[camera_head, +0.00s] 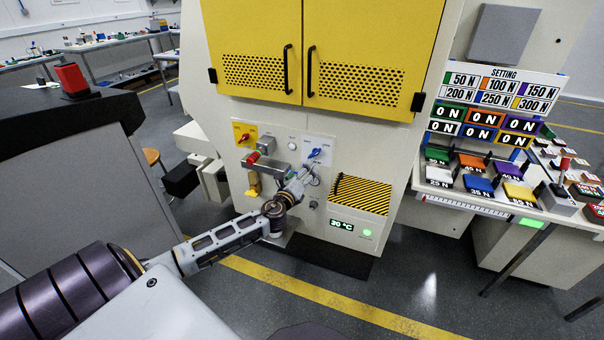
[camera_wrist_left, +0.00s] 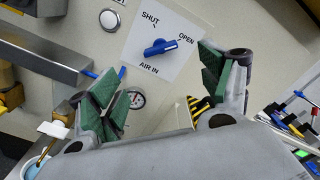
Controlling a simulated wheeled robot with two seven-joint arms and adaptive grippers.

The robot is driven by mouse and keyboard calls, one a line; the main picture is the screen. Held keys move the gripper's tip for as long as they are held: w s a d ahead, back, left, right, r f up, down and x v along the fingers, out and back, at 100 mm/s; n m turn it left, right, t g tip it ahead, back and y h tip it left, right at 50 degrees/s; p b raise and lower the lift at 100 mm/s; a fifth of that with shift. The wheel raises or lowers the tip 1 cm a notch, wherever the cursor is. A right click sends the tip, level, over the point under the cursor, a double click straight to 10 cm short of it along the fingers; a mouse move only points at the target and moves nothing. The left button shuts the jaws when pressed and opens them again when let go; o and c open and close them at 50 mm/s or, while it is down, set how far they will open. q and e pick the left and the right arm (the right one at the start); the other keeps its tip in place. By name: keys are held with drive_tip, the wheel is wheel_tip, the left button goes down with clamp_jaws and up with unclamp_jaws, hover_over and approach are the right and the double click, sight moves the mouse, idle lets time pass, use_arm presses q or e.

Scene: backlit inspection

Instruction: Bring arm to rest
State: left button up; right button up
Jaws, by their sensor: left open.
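My left arm comes in from the lower left in the head view. My left gripper (camera_head: 302,174) is at the front panel of the yellow and cream machine (camera_head: 285,115), just below the blue AIR IN valve handle (camera_head: 315,153). In the left wrist view the gripper (camera_wrist_left: 160,82) is open, its green-padded fingers apart with nothing between them. The blue handle (camera_wrist_left: 160,47) is on its white plate beyond the fingers, its narrow end toward the word OPEN. The fingers look clear of it. My right gripper is not in view.
A red handle (camera_head: 253,158) and a grey bar (camera_head: 270,167) stick out left of the gripper. A gauge (camera_wrist_left: 137,99) sits below the valve. A striped yellow-black cover (camera_head: 360,194) is to the right. A table with coloured weight blocks (camera_head: 480,185) stands further right.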

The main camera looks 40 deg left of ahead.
use_arm(q)
drive_tip(key=shift+f, duration=0.15)
idle(0.4)
